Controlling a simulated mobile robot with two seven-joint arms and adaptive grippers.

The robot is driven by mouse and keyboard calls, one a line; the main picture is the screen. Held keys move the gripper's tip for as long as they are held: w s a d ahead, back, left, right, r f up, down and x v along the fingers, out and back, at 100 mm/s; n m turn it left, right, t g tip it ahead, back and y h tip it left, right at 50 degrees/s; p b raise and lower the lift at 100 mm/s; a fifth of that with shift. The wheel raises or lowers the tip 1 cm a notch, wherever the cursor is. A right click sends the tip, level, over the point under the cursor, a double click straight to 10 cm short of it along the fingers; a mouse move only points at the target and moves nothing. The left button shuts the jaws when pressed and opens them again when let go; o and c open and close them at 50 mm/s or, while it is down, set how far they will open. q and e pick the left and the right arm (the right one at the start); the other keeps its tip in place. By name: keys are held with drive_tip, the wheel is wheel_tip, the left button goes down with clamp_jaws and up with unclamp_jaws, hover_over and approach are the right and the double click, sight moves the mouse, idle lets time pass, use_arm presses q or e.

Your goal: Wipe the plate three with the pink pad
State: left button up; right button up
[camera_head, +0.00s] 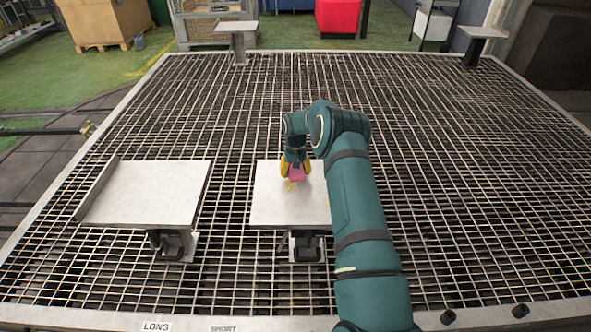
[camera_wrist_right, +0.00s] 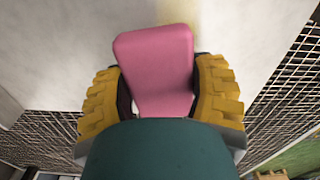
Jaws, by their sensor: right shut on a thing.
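The pink pad (camera_head: 297,174) is between the yellow fingers of my right gripper (camera_head: 295,170), which is shut on it. The pad (camera_wrist_right: 158,70) and both fingers also show large in the right wrist view. My right gripper points down at a pale square plate (camera_head: 265,212) near the middle of the grating. The pad is at or just above this plate; I cannot tell whether it touches. A small yellowish mark (camera_head: 291,186) shows on the plate beside the pad. My arm hides the plate's right part. No number is readable on the plates. My left gripper is not in view.
Another pale plate (camera_head: 160,195) with a raised left edge stands to the left. Two small plates on posts stand at the far edge, one left (camera_head: 237,27) and one right (camera_head: 483,32). Labels LONG (camera_head: 156,326) and SHORT (camera_head: 223,328) are on the front rim. Much of the grating is clear.

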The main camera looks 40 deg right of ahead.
drive_tip(key=shift+f+b, duration=0.75)
drive_tip(key=shift+f, duration=0.25)
idle(0.6)
